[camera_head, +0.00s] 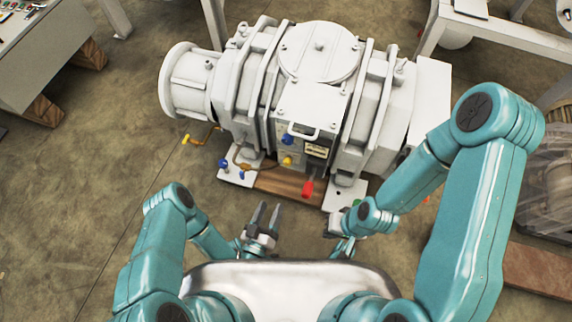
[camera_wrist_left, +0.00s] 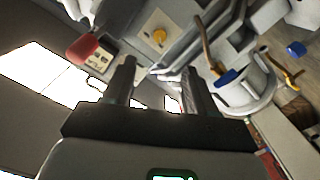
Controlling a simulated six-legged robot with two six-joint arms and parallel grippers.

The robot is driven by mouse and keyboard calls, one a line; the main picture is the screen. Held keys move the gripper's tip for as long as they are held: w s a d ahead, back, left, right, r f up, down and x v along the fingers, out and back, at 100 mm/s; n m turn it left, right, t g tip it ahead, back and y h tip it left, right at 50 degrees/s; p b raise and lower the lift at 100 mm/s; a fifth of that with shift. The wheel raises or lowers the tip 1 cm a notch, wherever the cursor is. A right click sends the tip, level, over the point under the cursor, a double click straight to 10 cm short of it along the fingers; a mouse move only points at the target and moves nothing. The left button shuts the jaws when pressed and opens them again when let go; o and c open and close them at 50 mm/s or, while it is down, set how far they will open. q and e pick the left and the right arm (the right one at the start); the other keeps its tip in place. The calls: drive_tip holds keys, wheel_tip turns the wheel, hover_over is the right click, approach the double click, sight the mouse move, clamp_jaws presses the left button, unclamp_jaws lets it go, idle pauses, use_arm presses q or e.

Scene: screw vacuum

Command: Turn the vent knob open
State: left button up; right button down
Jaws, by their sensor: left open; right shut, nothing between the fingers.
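The grey-white screw vacuum pump (camera_head: 320,55) stands ahead of me. Its front has a red handle (camera_head: 307,188), a yellow knob (camera_head: 287,160) and blue knobs, one at the lower left (camera_head: 223,163). I cannot tell which is the vent knob. My left gripper (camera_head: 269,206) is open and empty, short of the pump's front, below the yellow knob. In the left wrist view, its fingers (camera_wrist_left: 157,70) point towards the pump, with the red handle (camera_wrist_left: 82,48) to the left, the yellow knob (camera_wrist_left: 159,36) beyond and a blue knob (camera_wrist_left: 228,77) to the right. My right gripper (camera_head: 336,224) is shut and empty.
A yellow-ended lever (camera_head: 187,139) sticks out at the pump's left. A green part (camera_head: 356,202) is near my right gripper. A grey bench (camera_head: 45,55) stands at the far left and a white frame (camera_head: 490,30) at the back right.

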use_arm(q)
drive_tip(key=b, duration=0.5)
approach(286, 164)
drive_tip(key=f, duration=0.1)
drive_tip(key=shift+t, duration=0.3)
drive_tip(key=x, duration=0.3)
drive_tip(key=b+x, duration=0.1)
drive_tip(key=x, duration=0.2)
drive_tip(key=b+x, duration=0.1)
drive_tip(key=x, duration=0.2)
drive_tip(key=shift+d+r, duration=0.1)
drive_tip(key=shift+r, duration=0.15)
use_arm(e)
wheel_tip(286, 164, down, 7)
drive_tip(key=w, duration=0.1)
drive_tip(key=shift+w+d+m, duration=0.15)
drive_tip(key=shift+d+m, duration=0.15)
drive_tip(key=shift+d, duration=0.15)
use_arm(q)
clamp_jaws()
